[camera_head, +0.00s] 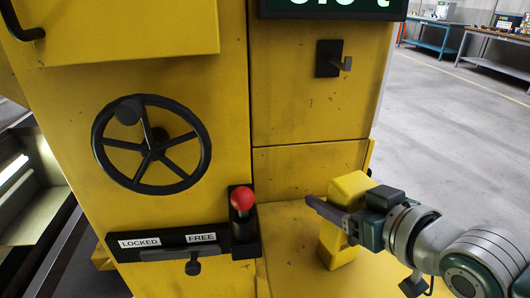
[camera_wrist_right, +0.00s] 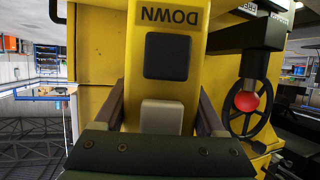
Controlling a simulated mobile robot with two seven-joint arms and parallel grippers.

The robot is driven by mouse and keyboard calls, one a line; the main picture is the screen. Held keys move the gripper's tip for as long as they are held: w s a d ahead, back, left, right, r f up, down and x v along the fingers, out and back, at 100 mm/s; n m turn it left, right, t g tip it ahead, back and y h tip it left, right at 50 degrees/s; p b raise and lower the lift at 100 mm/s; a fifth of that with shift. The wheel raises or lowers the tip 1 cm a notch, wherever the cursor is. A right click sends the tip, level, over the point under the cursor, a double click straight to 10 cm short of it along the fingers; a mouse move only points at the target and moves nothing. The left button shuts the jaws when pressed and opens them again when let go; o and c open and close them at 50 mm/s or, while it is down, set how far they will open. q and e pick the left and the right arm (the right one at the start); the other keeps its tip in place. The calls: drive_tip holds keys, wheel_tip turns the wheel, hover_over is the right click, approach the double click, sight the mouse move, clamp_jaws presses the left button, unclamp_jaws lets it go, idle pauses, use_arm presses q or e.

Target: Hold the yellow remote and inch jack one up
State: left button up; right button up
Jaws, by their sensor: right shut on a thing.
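My right gripper (camera_head: 328,210) is shut on the yellow remote (camera_head: 335,243) in front of the yellow jack cabinet (camera_head: 300,100). In the right wrist view the remote (camera_wrist_right: 188,60) sits between the two fingers. Its face shows the word DOWN upside down, a black button (camera_wrist_right: 167,56) and a light grey button (camera_wrist_right: 161,116) close to the palm. No fingertip is seen pressing a button. Any other label is hidden. My left gripper is not in view.
The cabinet carries a black handwheel (camera_head: 150,144), a red-knobbed lever (camera_head: 242,199), a LOCKED/FREE plate (camera_head: 170,243) with its handle, and an empty-looking hook (camera_head: 330,60). A green display (camera_head: 333,5) is cut off on top. Open floor (camera_head: 450,130) and workbenches (camera_head: 495,36) lie right.

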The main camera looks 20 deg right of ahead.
clamp_jaws()
idle(0.3)
idle(0.4)
idle(0.9)
idle(0.8)
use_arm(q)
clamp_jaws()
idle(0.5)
